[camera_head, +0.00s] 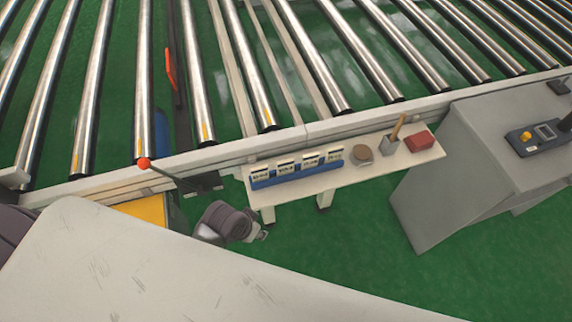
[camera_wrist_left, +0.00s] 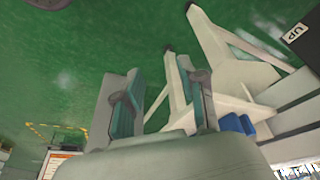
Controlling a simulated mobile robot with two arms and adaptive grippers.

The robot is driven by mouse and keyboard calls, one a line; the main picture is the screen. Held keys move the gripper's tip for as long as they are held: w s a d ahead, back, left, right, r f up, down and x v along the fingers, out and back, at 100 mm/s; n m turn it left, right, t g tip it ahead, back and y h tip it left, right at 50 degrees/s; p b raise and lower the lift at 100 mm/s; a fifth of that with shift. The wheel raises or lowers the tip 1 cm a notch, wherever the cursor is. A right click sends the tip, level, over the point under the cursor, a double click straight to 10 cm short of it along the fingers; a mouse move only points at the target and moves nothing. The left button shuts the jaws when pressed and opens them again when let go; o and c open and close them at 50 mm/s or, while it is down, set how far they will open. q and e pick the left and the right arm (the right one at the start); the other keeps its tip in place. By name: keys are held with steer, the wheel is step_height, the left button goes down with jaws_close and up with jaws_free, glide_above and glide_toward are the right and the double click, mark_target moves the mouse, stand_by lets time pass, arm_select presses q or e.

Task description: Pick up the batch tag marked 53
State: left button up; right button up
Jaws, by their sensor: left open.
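Several batch tags (camera_head: 285,169) with dark print stand in a row in a blue rack (camera_head: 297,177) on a narrow white shelf (camera_head: 372,167). The print is too small to tell which tag is marked 53. My left gripper (camera_head: 263,234) is below and in front of the shelf's left end, apart from the rack. In the left wrist view my left gripper (camera_wrist_left: 163,88) is open, with nothing held between its fingers. A blue part, likely the rack (camera_wrist_left: 238,124), shows right of the fingers there. My right gripper is not in view.
A round tan item (camera_head: 362,155), a grey cup (camera_head: 389,146) with a stick and a red box (camera_head: 419,141) stand on the shelf. A roller conveyor (camera_head: 340,60) lies behind. A grey console (camera_head: 480,150) stands right. A pale slab (camera_head: 150,270) fills the lower left.

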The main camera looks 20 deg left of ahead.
arm_select(q)
steer(key=w+d+r+m+h, duration=0.2)
steer(key=w+r, duration=0.5)
steer(key=m+p, duration=0.2)
steer(key=m, duration=0.4)
glide_toward(284, 161)
steer(key=shift+g, duration=0.5)
steer(key=x, duration=0.5)
steer(key=shift+w+d+f, duration=0.25)
steer(key=shift+w, duration=0.25)
steer(key=shift+p+x, duration=0.55)
steer(key=shift+x, duration=2.15)
steer(key=shift+a, duration=0.1)
jaws_close()
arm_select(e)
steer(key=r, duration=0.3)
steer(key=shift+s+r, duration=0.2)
